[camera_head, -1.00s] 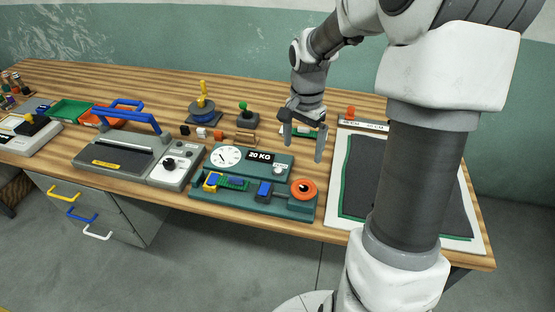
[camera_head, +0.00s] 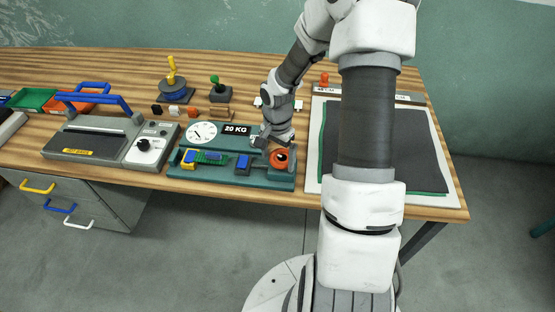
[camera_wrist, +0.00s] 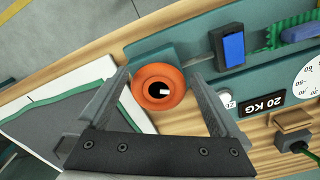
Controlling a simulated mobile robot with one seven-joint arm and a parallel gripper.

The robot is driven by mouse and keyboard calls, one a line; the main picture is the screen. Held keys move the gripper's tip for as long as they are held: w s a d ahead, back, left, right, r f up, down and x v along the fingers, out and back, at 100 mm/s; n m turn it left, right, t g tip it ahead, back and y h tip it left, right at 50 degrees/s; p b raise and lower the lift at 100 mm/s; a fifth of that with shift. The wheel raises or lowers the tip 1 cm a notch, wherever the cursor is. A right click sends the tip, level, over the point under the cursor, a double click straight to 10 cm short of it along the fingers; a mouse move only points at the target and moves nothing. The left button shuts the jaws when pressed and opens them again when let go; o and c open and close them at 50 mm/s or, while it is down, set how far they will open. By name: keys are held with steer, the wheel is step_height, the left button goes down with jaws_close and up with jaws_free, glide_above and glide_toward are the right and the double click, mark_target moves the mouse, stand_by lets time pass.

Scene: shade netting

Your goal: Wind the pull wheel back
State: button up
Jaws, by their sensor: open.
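The orange pull wheel (camera_head: 283,158) with a dark centre sits at the right end of a teal tester (camera_head: 225,179) on the bench. In the wrist view the wheel (camera_wrist: 158,101) shows between the two fingers, with a small pale piece in its dark middle. My gripper (camera_head: 273,141) is right at the wheel, pointing down. In the wrist view my gripper (camera_wrist: 159,76) is open, one finger on each side of the wheel. I cannot tell whether either finger touches it. In the head view my gripper hides part of the wheel's upper left.
The tester carries a blue block (camera_head: 243,162), a green strip (camera_head: 211,157), a round white dial (camera_head: 202,133) and a "20 KG" display (camera_head: 237,130). A dark mat on a white board (camera_head: 314,150) lies to the right. A sealer with a blue handle (camera_head: 95,98) stands left.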

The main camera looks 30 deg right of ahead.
steer(key=shift+f, duration=0.7)
steer(key=c, duration=1.1)
steer(key=shift+n, duration=0.4)
steer(key=n, duration=0.3)
steer(key=d+n, duration=0.1)
steer(key=n, duration=0.1)
steer(key=shift+s+r, duration=0.15)
steer(key=shift+s, duration=0.2)
steer(key=n, duration=0.3)
steer(key=d+n, duration=0.1)
steer(key=n, duration=0.2)
steer(key=shift+s+p, duration=0.1)
steer(key=shift+p, duration=0.25)
steer(key=n, duration=0.3)
steer(key=d+n+p, duration=0.1)
steer(key=n, duration=0.2)
steer(key=shift+w+d+r+p, duration=0.1)
steer(key=shift+w+d+p, duration=0.1)
steer(key=shift+p, duration=0.1)
steer(key=n, duration=0.2)
steer(key=n+p, duration=0.1)
steer(key=n, duration=0.2)
steer(key=shift+w+d+n, duration=0.25)
steer(key=shift+w+n, duration=0.05)
steer(key=shift+w, duration=0.05)
